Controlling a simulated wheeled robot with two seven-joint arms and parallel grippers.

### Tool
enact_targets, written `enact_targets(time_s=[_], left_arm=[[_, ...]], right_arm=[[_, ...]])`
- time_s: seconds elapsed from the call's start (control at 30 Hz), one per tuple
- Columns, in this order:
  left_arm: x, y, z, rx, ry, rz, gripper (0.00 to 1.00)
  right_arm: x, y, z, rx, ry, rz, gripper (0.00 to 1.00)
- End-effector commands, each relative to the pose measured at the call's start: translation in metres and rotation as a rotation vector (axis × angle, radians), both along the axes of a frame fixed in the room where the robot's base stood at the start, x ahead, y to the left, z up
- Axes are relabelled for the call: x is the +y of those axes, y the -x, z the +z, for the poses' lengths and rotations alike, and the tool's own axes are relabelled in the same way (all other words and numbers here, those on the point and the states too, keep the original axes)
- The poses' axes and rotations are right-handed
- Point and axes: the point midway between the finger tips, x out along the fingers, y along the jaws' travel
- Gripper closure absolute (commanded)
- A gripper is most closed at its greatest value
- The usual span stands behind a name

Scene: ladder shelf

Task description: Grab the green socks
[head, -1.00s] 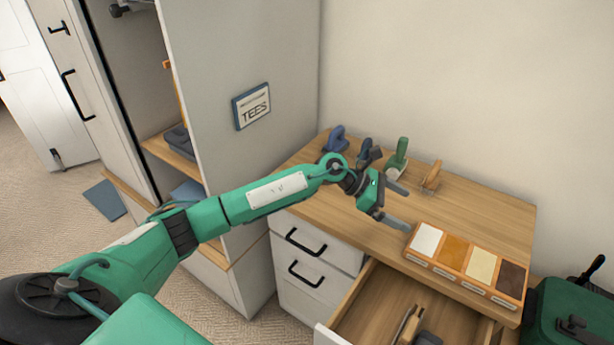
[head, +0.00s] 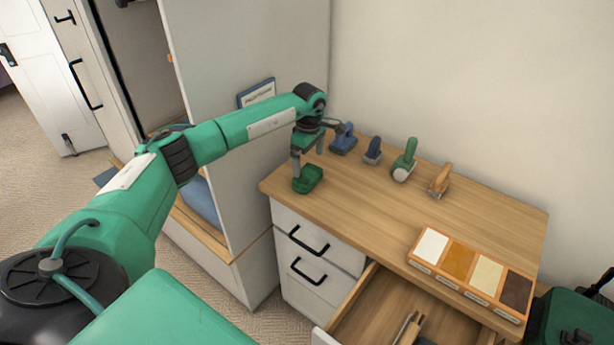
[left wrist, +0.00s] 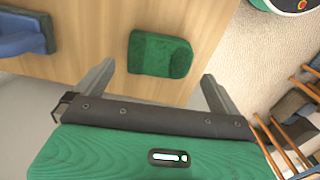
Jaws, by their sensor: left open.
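The green socks (head: 308,180) lie as a folded bundle on the wooden dresser top, near its left front edge. They also show in the left wrist view (left wrist: 160,55), just beyond the fingertips and roughly between their lines. My left gripper (head: 307,162) points down over the socks, open, with nothing between its fingers. Its two grey fingers (left wrist: 158,75) are spread wide in the left wrist view. In the head view the near finger overlaps the socks; I cannot tell whether it touches them. My right gripper is not in view.
A blue item (head: 343,138), a small blue-grey brush (head: 372,151), a green-handled roller (head: 405,160) and a wooden brush (head: 439,181) line the dresser's back. A swatch tray (head: 410,257) sits front right above an open drawer (head: 375,310). A tall cabinet stands left.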

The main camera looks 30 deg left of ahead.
Motion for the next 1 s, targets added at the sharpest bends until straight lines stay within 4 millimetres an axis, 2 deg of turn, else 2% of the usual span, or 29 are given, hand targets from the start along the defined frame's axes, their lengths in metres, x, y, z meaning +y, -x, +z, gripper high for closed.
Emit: enact_targets(time_s=[0.1,0.27,0.43,0.6,0.87,1.0], left_arm=[[0.0,0.0,-0.013,0.001,0.001,0.0,0.0],[0.001,0.0,-0.022,-0.001,0.001,0.002,0.0],[0.004,0.002,-0.045,0.003,0.002,0.002,0.0],[0.005,0.002,-0.066,0.0,0.003,0.001,0.0],[0.005,0.001,-0.07,-0.002,0.002,0.0,0.0],[0.005,0.001,-0.07,-0.002,0.002,0.0,0.26]], right_arm=[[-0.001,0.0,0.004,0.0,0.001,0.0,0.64],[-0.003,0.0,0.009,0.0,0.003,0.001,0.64],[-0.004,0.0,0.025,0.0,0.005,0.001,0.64],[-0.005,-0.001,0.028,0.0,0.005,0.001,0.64],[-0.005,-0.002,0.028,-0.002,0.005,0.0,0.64],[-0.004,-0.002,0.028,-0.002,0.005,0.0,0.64]])
